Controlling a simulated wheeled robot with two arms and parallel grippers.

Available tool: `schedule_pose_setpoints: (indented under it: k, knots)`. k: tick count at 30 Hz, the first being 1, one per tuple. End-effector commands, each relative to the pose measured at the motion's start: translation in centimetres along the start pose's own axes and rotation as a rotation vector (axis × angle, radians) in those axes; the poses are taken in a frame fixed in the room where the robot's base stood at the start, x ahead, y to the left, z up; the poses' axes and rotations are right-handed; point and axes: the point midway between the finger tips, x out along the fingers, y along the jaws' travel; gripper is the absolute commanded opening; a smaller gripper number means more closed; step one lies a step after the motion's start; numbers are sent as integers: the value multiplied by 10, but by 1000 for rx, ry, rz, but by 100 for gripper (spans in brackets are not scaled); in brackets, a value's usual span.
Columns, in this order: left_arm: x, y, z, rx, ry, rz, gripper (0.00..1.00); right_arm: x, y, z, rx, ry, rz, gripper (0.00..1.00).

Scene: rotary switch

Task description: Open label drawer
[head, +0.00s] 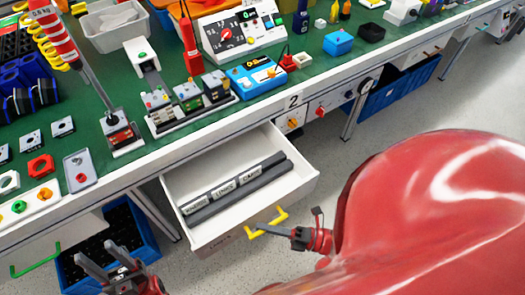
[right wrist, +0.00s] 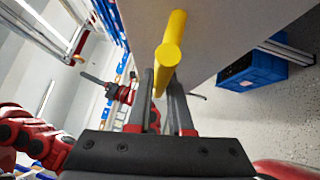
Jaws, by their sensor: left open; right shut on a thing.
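The white label drawer (head: 224,238) stands pulled out from under the workbench in the head view. Inside lie dark bars with white printed labels (head: 223,191). Its yellow handle (head: 279,215) is on the front face. My right gripper (head: 262,230) is shut on this handle. In the right wrist view the yellow handle (right wrist: 174,45) runs between the fingers of my right gripper (right wrist: 165,80). My left gripper (head: 101,268) is open and empty at the lower left, apart from the drawer.
The green bench top (head: 220,110) above holds several devices and parts. A blue crate (head: 112,245) sits under the bench at left, near my left gripper. A green handle (head: 35,262) shows at far left. The floor right of the drawer is partly hidden by my red arm.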

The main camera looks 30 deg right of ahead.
Motion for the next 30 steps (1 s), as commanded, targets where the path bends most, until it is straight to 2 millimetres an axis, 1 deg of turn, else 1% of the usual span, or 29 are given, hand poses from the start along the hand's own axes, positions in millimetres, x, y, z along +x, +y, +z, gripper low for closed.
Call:
schedule_pose_setpoints:
  k: [8,9,13,14,21,24,26,29,30]
  knots:
    - [0,0,0,0,0,0,50,-1,-1,0,0,-1,-3,0]
    - [0,0,0,0,0,0,50,-1,-1,0,0,-1,-3,22]
    - [0,0,0,0,0,0,50,0,-1,0,0,0,-2,46]
    - [0,0,0,0,0,0,50,0,-1,0,0,0,-2,48]
    - [0,0,0,0,0,0,50,0,0,0,0,0,-1,48]
    - [0,0,0,0,0,0,50,-4,-1,0,0,0,-1,48]
    - [-1,0,0,0,0,0,50,-9,-1,0,0,0,-1,48]
    - [-2,0,0,0,0,0,50,-26,-2,0,0,-1,-5,48]
    - [-2,0,0,0,0,0,50,-35,-2,0,1,-2,-6,48]
